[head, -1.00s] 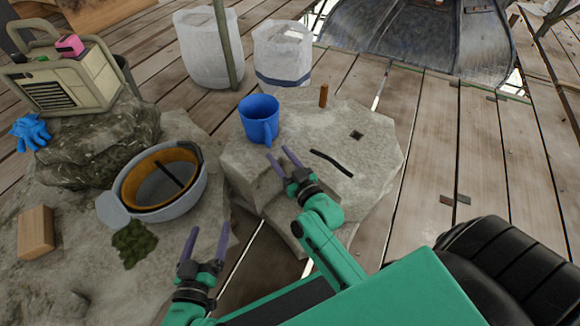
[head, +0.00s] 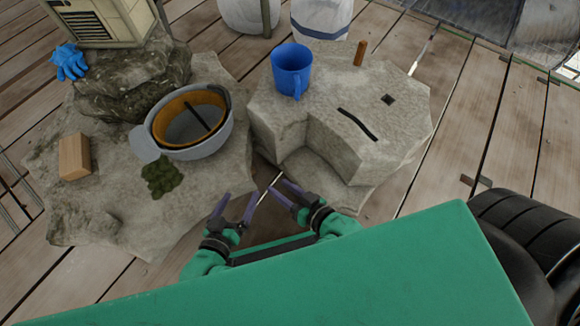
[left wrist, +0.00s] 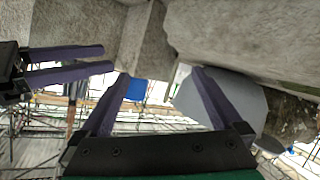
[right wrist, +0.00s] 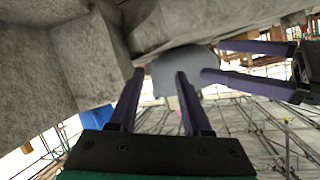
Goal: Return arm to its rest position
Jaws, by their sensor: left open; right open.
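My left gripper (head: 238,206) is open and empty, low in front of the stones in the head view. My right gripper (head: 279,187) is open and empty just to its right, with the two close together. The left wrist view shows my left gripper's spread purple fingers (left wrist: 160,98) and the other gripper's fingers at its left. The right wrist view shows my right gripper's spread fingers (right wrist: 160,98) and the other gripper at its right. Both arms are drawn in close to my green body.
A blue mug (head: 291,68), a brown peg (head: 360,53) and a black strip (head: 357,124) are on the right stone block (head: 335,88). A grey bowl (head: 226,133), green moss (head: 160,176) and a wooden block (head: 74,157) are on the left stone.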

